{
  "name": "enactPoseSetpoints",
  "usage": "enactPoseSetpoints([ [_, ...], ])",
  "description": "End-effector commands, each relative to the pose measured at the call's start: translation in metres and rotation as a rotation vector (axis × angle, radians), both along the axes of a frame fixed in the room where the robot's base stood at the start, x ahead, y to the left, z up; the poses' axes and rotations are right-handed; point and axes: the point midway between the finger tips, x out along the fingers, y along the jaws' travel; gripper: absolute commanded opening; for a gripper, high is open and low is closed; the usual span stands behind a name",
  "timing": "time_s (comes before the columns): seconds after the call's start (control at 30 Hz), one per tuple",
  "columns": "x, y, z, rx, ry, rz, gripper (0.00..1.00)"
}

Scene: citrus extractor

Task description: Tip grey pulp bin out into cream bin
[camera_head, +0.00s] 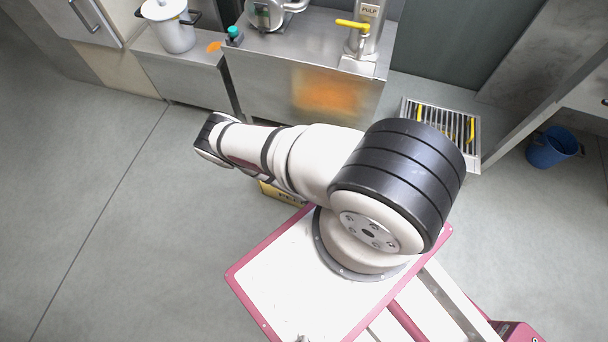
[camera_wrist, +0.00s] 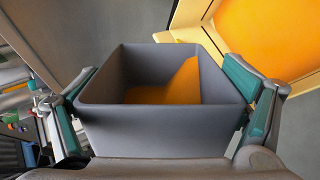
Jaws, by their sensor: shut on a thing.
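The grey pulp bin (camera_wrist: 160,128) fills the middle of the wrist view, its open mouth showing. Orange pulp (camera_wrist: 165,94) lies inside, reaching higher along its right side. My gripper (camera_wrist: 160,105) is shut on the bin, with a teal-padded finger at its left and right sides. The cream bin (camera_wrist: 188,14) is at the upper right of the wrist view, beyond the grey bin, with orange inside. In the head view a yellowish labelled box (camera_head: 268,188), probably the cream bin, is mostly hidden behind my arm. My gripper and the grey bin are hidden there.
A steel counter (camera_head: 262,85) with the extractor and a yellow-handled pulp outlet (camera_head: 352,24) stands at the back. A white pot (camera_head: 172,30) sits on the lower bench at left. A floor grate (camera_head: 462,122) and blue bucket (camera_head: 552,148) are at right. The left floor is clear.

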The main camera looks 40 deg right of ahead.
Motion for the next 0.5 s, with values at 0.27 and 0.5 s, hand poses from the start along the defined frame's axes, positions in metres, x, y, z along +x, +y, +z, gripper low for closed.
enactPoseSetpoints([
  [0.27, 0.0002, 0.0, 0.0002, 0.0, -0.001, 0.0, 0.48],
  [0.5, -0.0003, -0.0013, 0.0006, 0.049, -0.027, -0.001, 0.48],
])
